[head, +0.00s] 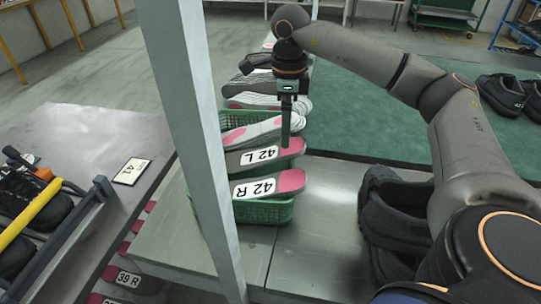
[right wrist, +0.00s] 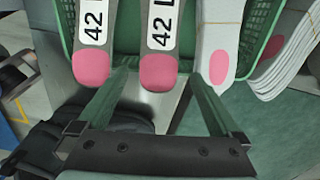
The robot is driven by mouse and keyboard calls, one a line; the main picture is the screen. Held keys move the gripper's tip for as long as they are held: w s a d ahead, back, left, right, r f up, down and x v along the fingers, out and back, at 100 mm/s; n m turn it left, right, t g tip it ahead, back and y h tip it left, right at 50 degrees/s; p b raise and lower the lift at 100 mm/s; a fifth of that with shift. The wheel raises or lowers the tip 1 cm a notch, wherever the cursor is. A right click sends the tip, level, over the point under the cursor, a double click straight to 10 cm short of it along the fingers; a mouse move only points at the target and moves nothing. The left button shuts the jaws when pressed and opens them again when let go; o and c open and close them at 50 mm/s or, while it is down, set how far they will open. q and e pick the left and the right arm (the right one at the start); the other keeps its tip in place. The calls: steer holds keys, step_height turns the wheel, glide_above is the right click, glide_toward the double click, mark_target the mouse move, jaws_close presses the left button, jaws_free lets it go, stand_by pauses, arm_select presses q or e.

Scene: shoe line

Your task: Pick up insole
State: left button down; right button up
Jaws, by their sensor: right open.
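Two grey insoles with pink ends and white labels lie in a green basket (head: 265,213): "42 R" (head: 300,181) nearer me and "42 L" (head: 240,168) just behind it. In the right wrist view, the 42 L insole (right wrist: 159,72) is in the middle and the 42 R insole (right wrist: 91,68) is on the left. My right gripper (head: 286,143) points down at the pink end of 42 L. In the right wrist view the gripper (right wrist: 160,80) is open, its green fingers either side of that end. I cannot tell if they touch it. My left gripper is not in view.
White insoles with pink patches (head: 268,128) lie behind in the basket. A grey post (head: 187,120) stands left of it. Black shoes (head: 385,215) are to its right. A table with a "41" card (head: 131,171) is at left. The green mat (head: 400,135) has free room.

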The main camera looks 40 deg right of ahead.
step_height(320, 180, down, 5)
steer(key=shift+f+b, duration=0.15)
steer(key=shift+b, duration=0.35)
steer(key=c, duration=1.2)
steer(key=shift+c, duration=0.2)
